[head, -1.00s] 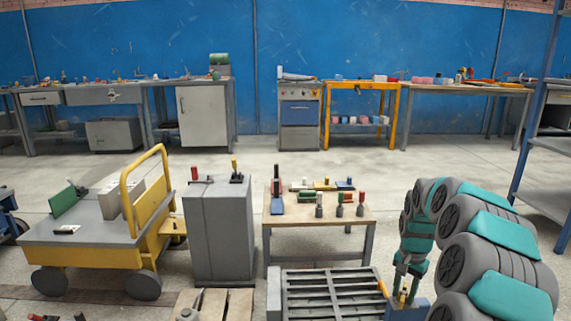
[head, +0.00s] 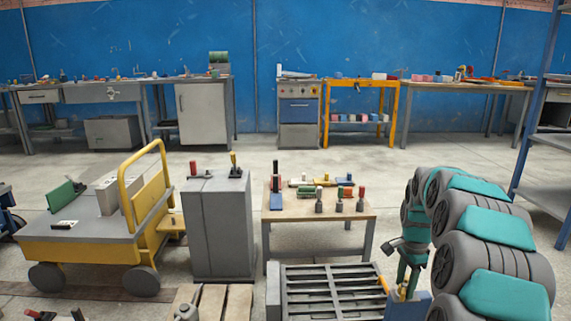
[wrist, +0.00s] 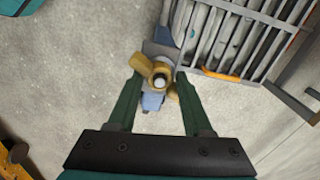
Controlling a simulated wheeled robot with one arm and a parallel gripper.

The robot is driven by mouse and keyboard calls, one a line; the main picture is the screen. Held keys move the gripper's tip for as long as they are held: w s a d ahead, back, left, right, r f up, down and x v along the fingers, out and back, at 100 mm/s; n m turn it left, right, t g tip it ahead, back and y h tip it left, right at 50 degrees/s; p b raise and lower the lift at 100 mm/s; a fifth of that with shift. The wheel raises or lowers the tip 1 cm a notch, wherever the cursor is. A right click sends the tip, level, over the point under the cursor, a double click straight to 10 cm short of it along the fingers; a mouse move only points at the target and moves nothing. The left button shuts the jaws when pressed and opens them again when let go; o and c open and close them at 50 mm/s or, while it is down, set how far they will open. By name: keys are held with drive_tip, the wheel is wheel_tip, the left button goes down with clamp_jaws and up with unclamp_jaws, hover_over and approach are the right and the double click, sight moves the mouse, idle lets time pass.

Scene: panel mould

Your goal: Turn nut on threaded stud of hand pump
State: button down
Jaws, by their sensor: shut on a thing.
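The brass-coloured nut (wrist: 159,74) sits between my gripper's two dark green fingers in the wrist view, with lobes sticking out to the sides. The pale round end of the threaded stud (wrist: 159,82) shows in its middle. My gripper (wrist: 160,86) is shut on the nut from above. The hand pump (wrist: 152,102) shows as blue-grey parts beneath the nut, mostly hidden by it and the fingers. In the head view, my gripper (head: 404,289) points down at the blue pump body (head: 420,304) at the lower right; the nut is hardly visible there.
A dark slatted rack (head: 330,290) with an orange piece at its edge stands close left of the pump. A small wooden table (head: 345,213) with tools, a grey cabinet (head: 218,235) and a yellow cart (head: 85,246) stand beyond. Bare concrete floor lies around.

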drive_tip(key=shift+w+a+r, duration=0.1)
drive_tip(key=shift+w, duration=0.15)
drive_tip(key=shift+a+m, duration=0.15)
drive_tip(key=shift+m, duration=1.55)
drive_tip(key=shift+s+m, duration=0.1)
drive_tip(key=shift+m, duration=1.7)
